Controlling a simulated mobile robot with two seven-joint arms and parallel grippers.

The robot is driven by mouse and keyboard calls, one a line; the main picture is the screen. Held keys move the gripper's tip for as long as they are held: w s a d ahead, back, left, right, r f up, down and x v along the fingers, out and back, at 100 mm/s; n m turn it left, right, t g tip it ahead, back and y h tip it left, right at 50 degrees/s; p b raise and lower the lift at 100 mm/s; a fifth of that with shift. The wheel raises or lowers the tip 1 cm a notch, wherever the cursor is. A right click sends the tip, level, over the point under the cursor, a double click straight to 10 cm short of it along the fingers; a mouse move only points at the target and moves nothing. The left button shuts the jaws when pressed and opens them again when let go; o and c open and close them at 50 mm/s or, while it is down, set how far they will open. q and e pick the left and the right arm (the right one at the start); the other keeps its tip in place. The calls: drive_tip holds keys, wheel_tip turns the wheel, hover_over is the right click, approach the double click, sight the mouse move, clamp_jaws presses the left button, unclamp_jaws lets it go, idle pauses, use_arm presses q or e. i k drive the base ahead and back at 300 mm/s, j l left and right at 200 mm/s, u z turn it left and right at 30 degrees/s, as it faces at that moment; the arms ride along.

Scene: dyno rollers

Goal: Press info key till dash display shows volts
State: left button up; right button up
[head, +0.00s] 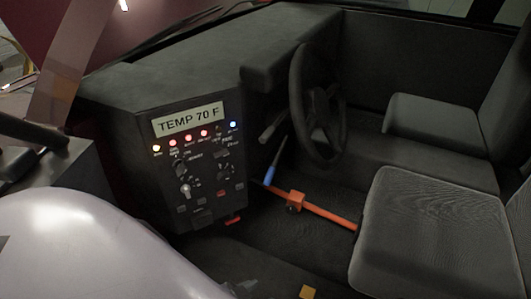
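The dash display (188,119) is a pale strip on the dark centre console, and it reads "TEMP 70 F". Below it is a control panel (205,180) with a row of lit lamps, several switches and small dark keys. Their labels are too small to read, so I cannot tell which one is the info key. A light round-ended toggle or knob (185,191) stands out at the panel's lower left. Neither of my grippers shows in the head view, so nothing of mine is seen touching the panel.
The steering wheel (314,90) is right of the console. An orange bar (325,212) with a blue-handled rod (271,172) lies across the footwell. A grey seat (425,235) is at right. A large pale rounded surface (75,245) fills the lower left.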

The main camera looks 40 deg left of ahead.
sight(201, 200)
drive_tip(key=u, duration=1.05)
